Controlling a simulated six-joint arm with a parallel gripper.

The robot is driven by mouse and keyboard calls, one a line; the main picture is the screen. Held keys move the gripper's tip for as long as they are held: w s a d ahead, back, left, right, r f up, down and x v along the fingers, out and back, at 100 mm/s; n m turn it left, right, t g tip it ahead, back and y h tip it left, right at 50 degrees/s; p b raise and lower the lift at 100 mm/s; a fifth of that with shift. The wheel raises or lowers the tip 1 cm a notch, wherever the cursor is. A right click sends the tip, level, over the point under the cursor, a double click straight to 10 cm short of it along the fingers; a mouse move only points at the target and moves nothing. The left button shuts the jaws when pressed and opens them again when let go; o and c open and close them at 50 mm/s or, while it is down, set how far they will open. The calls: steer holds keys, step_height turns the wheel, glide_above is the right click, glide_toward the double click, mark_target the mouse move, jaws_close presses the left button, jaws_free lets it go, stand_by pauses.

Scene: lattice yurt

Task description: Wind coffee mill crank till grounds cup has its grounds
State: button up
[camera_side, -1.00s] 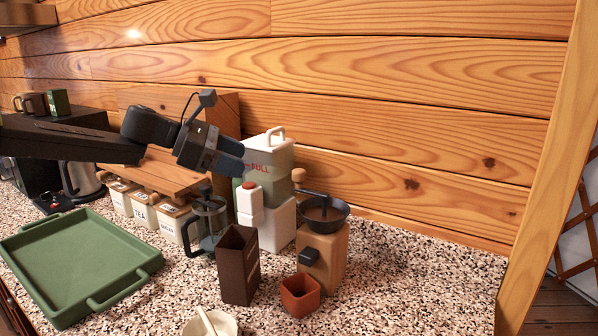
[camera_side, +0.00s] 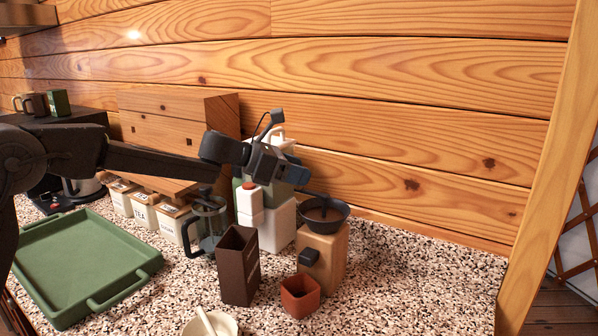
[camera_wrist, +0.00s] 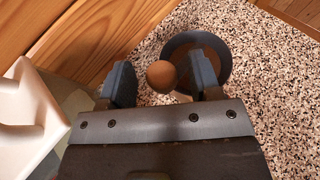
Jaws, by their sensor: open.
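The coffee mill (camera_side: 324,258) is a wooden box with a dark bowl (camera_side: 335,224) on top and a black knob on its front. Its crank arm shows over the bowl in the side view, but my gripper hides the crank's knob there. In the wrist view the round brown crank knob (camera_wrist: 161,76) sits between my two fingers, with a gap on each side. My gripper (camera_side: 296,174) is open at the knob; it also shows in the wrist view (camera_wrist: 160,82). A small reddish-brown square cup (camera_side: 301,309) stands in front of the mill; its inside is hard to make out.
A dark brown open box (camera_side: 231,278) and a white-and-red bottle (camera_side: 249,206) stand left of the mill. A large white container (camera_side: 278,228) is close behind. A French press (camera_side: 207,224), canisters and a green tray (camera_side: 78,262) lie further left. The counter right of the mill is clear.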

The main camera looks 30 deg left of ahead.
steer(key=shift+w+d+f, duration=0.2)
steer(key=shift+w+d, duration=0.05)
steer(key=shift+d, duration=0.1)
jaws_close()
stand_by(0.4)
